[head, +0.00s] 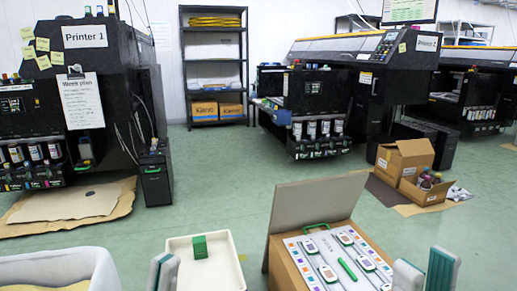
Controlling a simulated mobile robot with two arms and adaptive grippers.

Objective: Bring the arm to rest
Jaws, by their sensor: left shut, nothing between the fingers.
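My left gripper (162,271) shows at the bottom edge, just left of the white tray (236,262). Its grey-and-green fingers are together with nothing between them. My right gripper (425,272) shows at the bottom right, beside the right edge of the box with a printed top (292,245). Its two fingers stand apart and I see nothing between them. The lower parts of both grippers are cut off by the frame, and the rest of both arms is out of view.
A green block (200,247) stands in the white tray. A pale bin (60,270) is at the lower left. The box has its lid (315,210) raised. Printers (90,90) and a shelf (215,69) stand beyond open green floor (225,180). Cardboard boxes (405,160) stand at right.

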